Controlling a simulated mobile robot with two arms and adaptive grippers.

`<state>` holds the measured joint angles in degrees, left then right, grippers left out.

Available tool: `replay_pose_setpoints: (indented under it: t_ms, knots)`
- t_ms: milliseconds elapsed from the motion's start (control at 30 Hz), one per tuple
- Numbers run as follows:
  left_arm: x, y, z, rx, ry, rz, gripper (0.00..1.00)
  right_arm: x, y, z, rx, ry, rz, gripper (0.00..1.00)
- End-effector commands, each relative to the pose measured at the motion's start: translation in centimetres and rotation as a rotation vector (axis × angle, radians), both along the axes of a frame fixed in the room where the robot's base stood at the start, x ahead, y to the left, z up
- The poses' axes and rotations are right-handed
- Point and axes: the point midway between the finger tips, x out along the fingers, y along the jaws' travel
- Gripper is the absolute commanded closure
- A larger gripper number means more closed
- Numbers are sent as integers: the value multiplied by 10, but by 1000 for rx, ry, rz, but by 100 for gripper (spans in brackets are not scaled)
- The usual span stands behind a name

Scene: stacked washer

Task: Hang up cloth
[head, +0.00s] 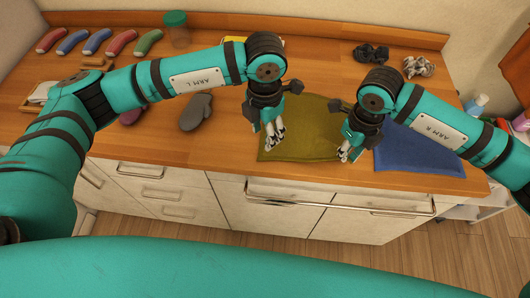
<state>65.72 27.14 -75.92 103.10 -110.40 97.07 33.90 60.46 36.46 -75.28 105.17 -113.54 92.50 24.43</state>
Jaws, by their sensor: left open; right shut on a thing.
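An olive-green cloth (308,128) lies spread on the wooden counter, its front side near the counter's front edge. My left gripper (271,147) is open above the cloth's left part. My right gripper (346,154) is shut on the olive cloth at its front right corner; the fingers partly hide the grip. A blue cloth (418,153) lies just to the right, partly covered by my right arm. A metal rail (340,208) runs along the cabinet front below the counter edge.
A grey mitt (197,113) lies left of the cloths. Several coloured rolled items (97,41) and a green-lidded jar (176,28) stand at the back left. Dark (371,54) and patterned (419,66) crumpled pieces lie at the back right. Bottles (476,104) stand at the far right.

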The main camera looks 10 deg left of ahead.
Motion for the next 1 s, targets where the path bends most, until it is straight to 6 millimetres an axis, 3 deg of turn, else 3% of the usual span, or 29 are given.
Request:
replay_pose_setpoints:
  t_ms: [300,500,1000]
  knots:
    - [-1,0,-48,1,2,-1,57,0,0,0,0,0,0,100]
    - [0,0,-70,-1,-1,0,57,0,0,0,0,0,0,100]
    - [0,0,-81,-1,-1,-1,57,0,0,0,0,0,0,100]
